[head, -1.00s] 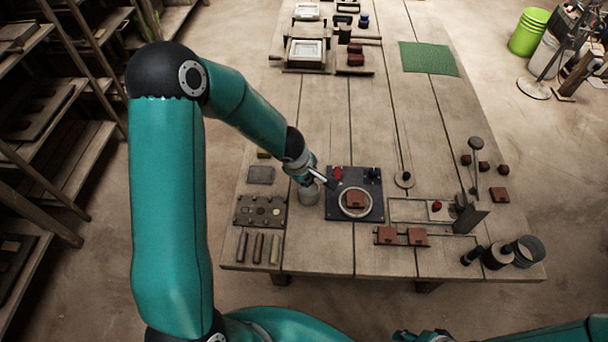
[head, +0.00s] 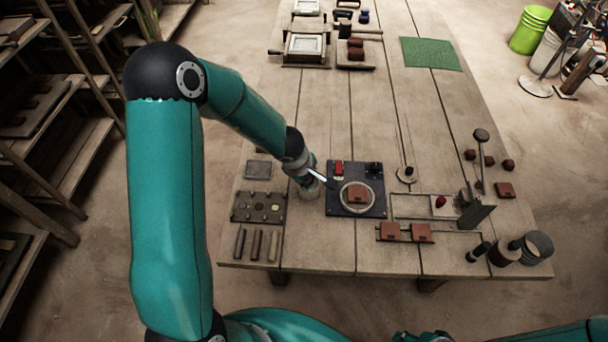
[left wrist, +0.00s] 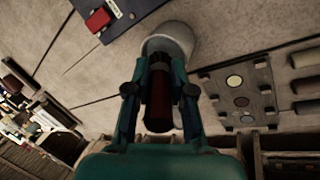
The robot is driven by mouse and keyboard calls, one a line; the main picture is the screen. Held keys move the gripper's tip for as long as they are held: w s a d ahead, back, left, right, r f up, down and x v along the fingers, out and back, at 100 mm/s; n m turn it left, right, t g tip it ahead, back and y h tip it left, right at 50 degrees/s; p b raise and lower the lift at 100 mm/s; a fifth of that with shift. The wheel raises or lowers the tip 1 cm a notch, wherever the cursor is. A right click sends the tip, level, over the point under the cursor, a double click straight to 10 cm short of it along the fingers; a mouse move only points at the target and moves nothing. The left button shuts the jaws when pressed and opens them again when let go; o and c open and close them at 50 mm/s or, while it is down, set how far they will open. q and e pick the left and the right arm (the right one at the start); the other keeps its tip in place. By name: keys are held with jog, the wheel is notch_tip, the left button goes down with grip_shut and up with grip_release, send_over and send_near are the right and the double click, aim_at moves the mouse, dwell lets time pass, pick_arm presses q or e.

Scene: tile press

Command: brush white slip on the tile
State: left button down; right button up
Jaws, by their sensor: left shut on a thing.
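A red-brown tile (head: 358,196) lies inside a pale ring (head: 345,204) on a dark square board (head: 336,211). My left gripper (head: 308,181) is left of that board, just above a pale pot (head: 309,193). In the left wrist view the gripper (left wrist: 160,72) is shut on a dark reddish handle (left wrist: 158,108), which looks like the brush. The handle points toward the pot (left wrist: 176,36). The brush's tip is hidden, so I cannot tell whether it is in the pot. My right gripper is out of view.
A tray with round samples (head: 240,214) and several short bars (head: 257,245) lie left of the board. Two tiles (head: 421,233) sit to its right, near a tall lever press (head: 477,208). A green mat (head: 430,53) lies farther back.

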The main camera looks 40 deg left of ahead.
pick_arm(q)
jog(key=shift+f+b, duration=0.45)
jog(key=shift+f, duration=0.1)
dwell(0.5)
jog(key=shift+s, duration=0.1)
dwell(1.3)
jog(key=shift+p, duration=0.3)
notch_tip(320, 180, up, 7)
jog(key=p, duration=0.8)
dwell(0.5)
jog(key=shift+f, duration=0.1)
